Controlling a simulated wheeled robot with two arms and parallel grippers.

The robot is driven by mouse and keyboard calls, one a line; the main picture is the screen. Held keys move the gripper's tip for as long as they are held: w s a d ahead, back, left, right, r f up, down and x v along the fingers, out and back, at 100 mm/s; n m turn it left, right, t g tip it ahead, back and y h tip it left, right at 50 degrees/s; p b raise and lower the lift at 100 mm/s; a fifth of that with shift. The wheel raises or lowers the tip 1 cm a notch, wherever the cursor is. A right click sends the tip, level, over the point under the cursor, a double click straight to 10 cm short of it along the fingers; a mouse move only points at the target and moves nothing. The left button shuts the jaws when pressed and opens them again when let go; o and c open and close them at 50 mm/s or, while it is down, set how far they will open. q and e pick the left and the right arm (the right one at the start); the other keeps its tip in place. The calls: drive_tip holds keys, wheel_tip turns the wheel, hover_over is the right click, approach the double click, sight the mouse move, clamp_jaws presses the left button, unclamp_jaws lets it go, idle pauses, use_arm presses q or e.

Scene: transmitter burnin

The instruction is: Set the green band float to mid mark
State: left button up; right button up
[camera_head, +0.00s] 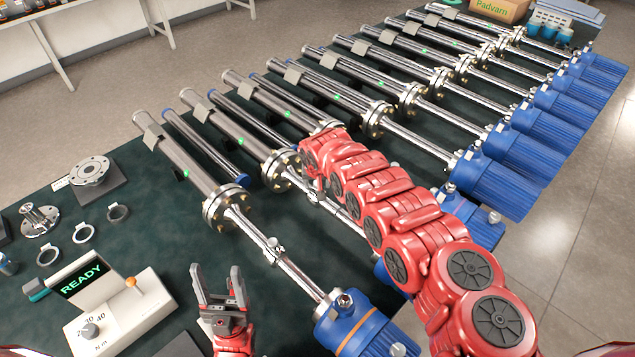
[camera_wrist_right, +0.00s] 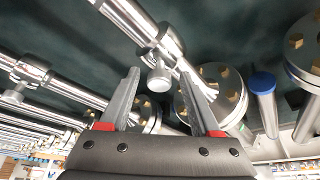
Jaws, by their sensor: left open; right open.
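Several metal transmitters with blue heads lie side by side across the table. The nearest blue head (camera_head: 362,328) wears an orange band; I cannot make out a green band on any head. A steel float (camera_head: 273,250) sits on the nearest rod. My right gripper (camera_wrist_right: 163,80) is open in the right wrist view, its fingers either side of a float's thumbscrew (camera_wrist_right: 160,78); contact is unclear. In the head view my right arm covers much of that second transmitter. My left gripper (camera_head: 218,283) is open and empty, left of the nearest rod.
A control box (camera_head: 114,311) with a READY screen (camera_head: 82,281) stands at the front left. Loose rings (camera_head: 83,233) and a flange (camera_head: 90,171) lie at the left. Small green spots (camera_head: 186,173) show on the tubes. A cardboard box (camera_head: 497,10) stands at the back.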

drive_tip(key=shift+c, duration=0.3)
clamp_jaws()
idle(1.3)
